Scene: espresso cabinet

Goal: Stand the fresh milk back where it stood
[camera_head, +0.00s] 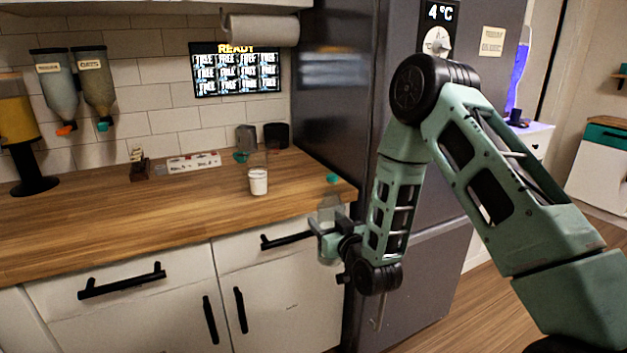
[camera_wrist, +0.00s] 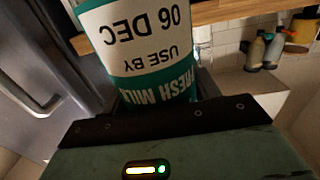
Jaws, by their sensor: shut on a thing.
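The fresh milk is a see-through bottle with a teal cap (camera_head: 332,178). In the wrist view its white and teal label (camera_wrist: 150,45) reads "FRESH MILK, USE BY 06 DEC", upside down in the picture. My gripper (camera_head: 330,232) is shut on the bottle and holds it in front of the counter's right end, beside the fridge. The bottle looks roughly upright in the head view. My gripper hides its lower part. The dark grey fridge (camera_head: 335,85) appears shut, with a "4 °C" display (camera_head: 439,13); my arm covers much of its front.
A cup with white contents (camera_head: 258,182) stands on the wooden counter (camera_head: 130,215). Dark containers (camera_head: 276,135) and a labelled strip (camera_head: 194,163) are behind it. Dispensers (camera_head: 95,80) hang at the left. The counter's front left is clear. Drawer handles (camera_head: 122,281) stick out below.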

